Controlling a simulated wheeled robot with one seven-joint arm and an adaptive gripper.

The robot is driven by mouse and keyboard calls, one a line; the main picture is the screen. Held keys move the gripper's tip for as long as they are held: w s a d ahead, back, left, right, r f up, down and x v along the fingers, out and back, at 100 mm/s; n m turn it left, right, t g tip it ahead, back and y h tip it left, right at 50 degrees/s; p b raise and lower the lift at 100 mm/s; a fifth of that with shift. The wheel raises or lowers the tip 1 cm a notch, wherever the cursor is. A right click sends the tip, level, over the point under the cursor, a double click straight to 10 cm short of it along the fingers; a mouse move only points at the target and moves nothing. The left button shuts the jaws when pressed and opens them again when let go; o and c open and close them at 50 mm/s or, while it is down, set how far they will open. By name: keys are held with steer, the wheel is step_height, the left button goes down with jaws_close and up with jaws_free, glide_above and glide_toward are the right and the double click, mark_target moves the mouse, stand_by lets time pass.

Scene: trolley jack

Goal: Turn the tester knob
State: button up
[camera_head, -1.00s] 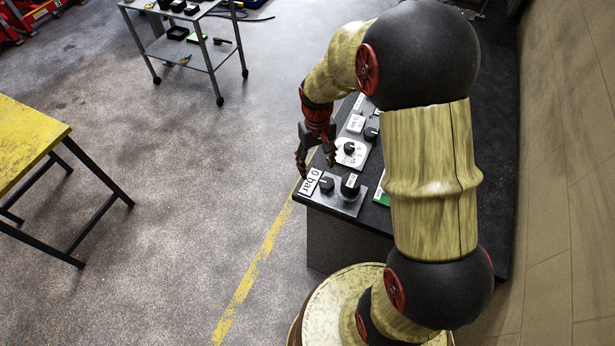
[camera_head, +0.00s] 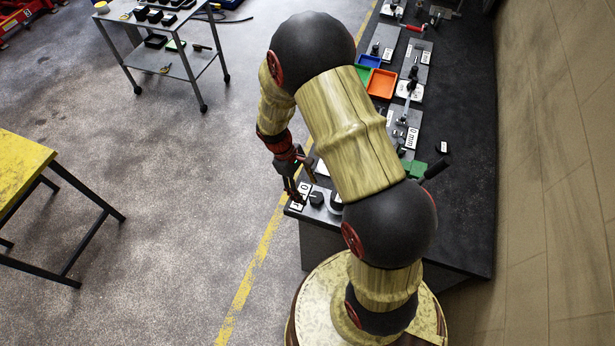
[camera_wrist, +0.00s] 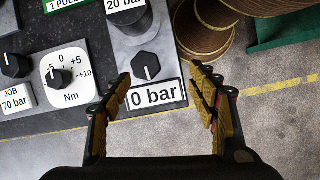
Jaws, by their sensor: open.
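A black knob with a white pointer line (camera_wrist: 146,66) stands on a grey plate, just above a "0 bar" label (camera_wrist: 156,96) in the wrist view. A black cylinder marked "20 bar" (camera_wrist: 130,20) stands behind it on the same plate. In the head view the knob (camera_head: 317,198) is at the near end of the bench. My gripper (camera_wrist: 160,75) is open and empty. In the wrist picture its fingertips lie either side of the knob; I see no contact. In the head view my gripper (camera_head: 301,183) hangs over the bench edge beside the label.
A white Nm dial with a black knob (camera_wrist: 58,78) and another knob by "70 bar" (camera_wrist: 15,65) sit left in the wrist view. The dark bench (camera_head: 455,220) carries several plates and an orange tray (camera_head: 381,84). A trolley (camera_head: 184,62) and yellow table (camera_head: 20,160) stand left.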

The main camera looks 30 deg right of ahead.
mark_target(317, 197)
steer(key=d+f+n, duration=0.1)
steer(key=f, duration=0.1)
steer(key=d+f+n, duration=0.1)
steer(key=f, duration=0.2)
steer(key=s+d+f+n+h, duration=0.1)
steer(key=f, duration=0.1)
steer(key=shift+d+f, duration=0.3)
steer(key=shift+d, duration=0.05)
steer(key=c, duration=1.1)
steer(key=shift+c, duration=0.3)
